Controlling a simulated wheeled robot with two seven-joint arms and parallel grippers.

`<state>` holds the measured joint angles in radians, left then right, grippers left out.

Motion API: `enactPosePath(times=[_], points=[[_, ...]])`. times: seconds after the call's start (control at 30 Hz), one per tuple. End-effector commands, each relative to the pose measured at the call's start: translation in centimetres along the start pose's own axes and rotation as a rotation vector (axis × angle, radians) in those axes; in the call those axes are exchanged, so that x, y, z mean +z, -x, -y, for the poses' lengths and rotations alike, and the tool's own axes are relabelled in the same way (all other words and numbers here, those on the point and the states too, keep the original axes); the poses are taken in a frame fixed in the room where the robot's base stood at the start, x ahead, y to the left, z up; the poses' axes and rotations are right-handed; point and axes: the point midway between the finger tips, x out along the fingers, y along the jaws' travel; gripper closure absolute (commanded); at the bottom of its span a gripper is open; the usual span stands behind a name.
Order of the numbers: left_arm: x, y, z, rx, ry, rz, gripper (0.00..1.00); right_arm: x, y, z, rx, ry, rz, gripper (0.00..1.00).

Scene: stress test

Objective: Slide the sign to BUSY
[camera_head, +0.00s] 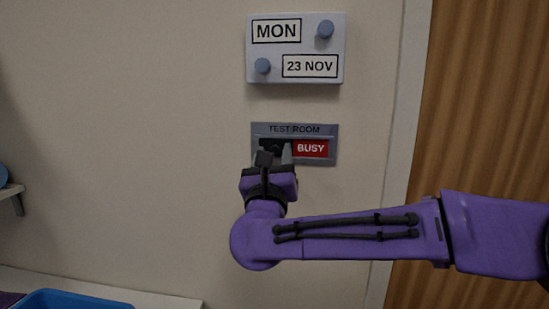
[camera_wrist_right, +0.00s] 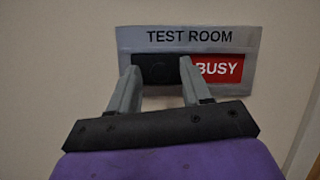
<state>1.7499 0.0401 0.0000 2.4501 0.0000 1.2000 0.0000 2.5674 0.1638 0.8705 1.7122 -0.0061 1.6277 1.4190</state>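The grey sign (camera_head: 328,130) reads TEST ROOM and is mounted on the wall. Its window shows a red BUSY panel (camera_head: 311,149) on the right and a dark slider (camera_wrist_right: 163,70) with a round knob on the left. My right gripper (camera_head: 274,153) is in front of the dark slider. In the right wrist view its two fingers (camera_wrist_right: 159,80) are spread apart, one on each side of the slider's knob, with a gap between them. I cannot tell if either finger touches the slider. My left gripper is not in view.
A calendar board (camera_head: 295,76) with MON, 23 NOV and two blue knobs hangs above the sign. A wooden door (camera_head: 480,100) with a pale frame (camera_head: 405,110) is on the right. A blue tray (camera_head: 70,300) is at the lower left. The wall left of the sign is clear.

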Motion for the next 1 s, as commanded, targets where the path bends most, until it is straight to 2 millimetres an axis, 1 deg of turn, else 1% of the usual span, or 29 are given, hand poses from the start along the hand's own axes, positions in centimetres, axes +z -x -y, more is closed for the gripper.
enactPosePath(times=[0.17, 0.23, 0.27, 0.37, 0.4, 0.5, 0.6, 0.67, 0.8, 1.0], points=[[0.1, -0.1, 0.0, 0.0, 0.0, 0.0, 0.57, -0.1, 0.2, 0.0, 0.0, 0.0, 0.0, 0.52], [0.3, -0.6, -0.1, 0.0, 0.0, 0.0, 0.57, -0.2, 0.9, 0.0, 0.0, -0.001, 0.001, 0.52], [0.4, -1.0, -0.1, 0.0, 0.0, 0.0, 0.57, -0.3, 1.4, -0.1, 0.0, -0.001, 0.001, 0.52], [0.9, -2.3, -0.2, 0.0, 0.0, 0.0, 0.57, -0.6, 3.7, -0.1, 0.002, -0.001, 0.002, 0.52], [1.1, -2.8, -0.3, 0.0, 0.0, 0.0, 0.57, -0.6, 4.8, -0.1, 0.002, -0.001, 0.002, 0.52], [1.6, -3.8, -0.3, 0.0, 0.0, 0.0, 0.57, -0.5, 7.2, -0.1, 0.002, -0.001, 0.003, 0.52], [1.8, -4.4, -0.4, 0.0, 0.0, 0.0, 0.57, -0.4, 9.0, -0.1, 0.0, -0.002, 0.001, 0.52], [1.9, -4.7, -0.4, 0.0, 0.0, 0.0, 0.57, -0.3, 9.8, -0.1, 0.001, -0.001, 0.001, 0.52], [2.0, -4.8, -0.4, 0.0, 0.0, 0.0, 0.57, -0.1, 10.6, 0.0, 0.0, 0.0, 0.0, 0.52], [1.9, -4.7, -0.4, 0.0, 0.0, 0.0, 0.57, 0.0, 10.5, 0.0, 0.0, 0.0, 0.0, 0.52]])
